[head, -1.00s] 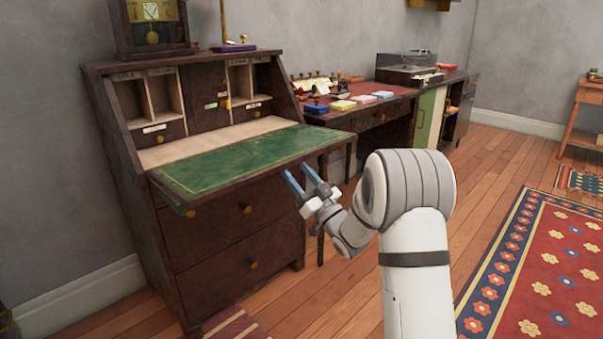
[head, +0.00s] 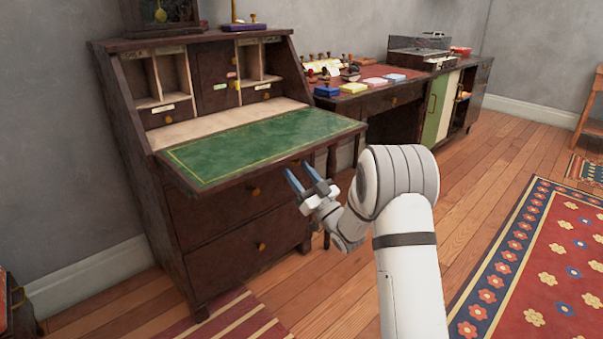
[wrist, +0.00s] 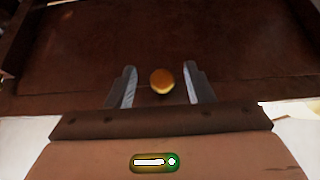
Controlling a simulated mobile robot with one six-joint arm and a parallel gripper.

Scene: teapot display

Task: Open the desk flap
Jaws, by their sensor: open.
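The desk flap (head: 265,146) is folded down and lies about level, its green leather writing surface with gold border facing up. The dark wooden desk (head: 145,110) behind it shows open pigeonholes. My gripper (head: 294,178) is open and empty, just in front of the flap's front edge and low beside it in the head view; it does not visibly touch the flap. In the wrist view, a round brass knob (wrist: 162,81) on dark wood appears between the two open fingers, with no visible contact. I cannot tell the gap to it.
Below the flap are drawers with brass knobs (head: 262,247). A long side desk (head: 400,95) with stamps and coloured boxes stands at the right. A striped rug (head: 235,322) lies before the desk, and a red patterned carpet (head: 550,260) lies at the right. Wood floor lies between.

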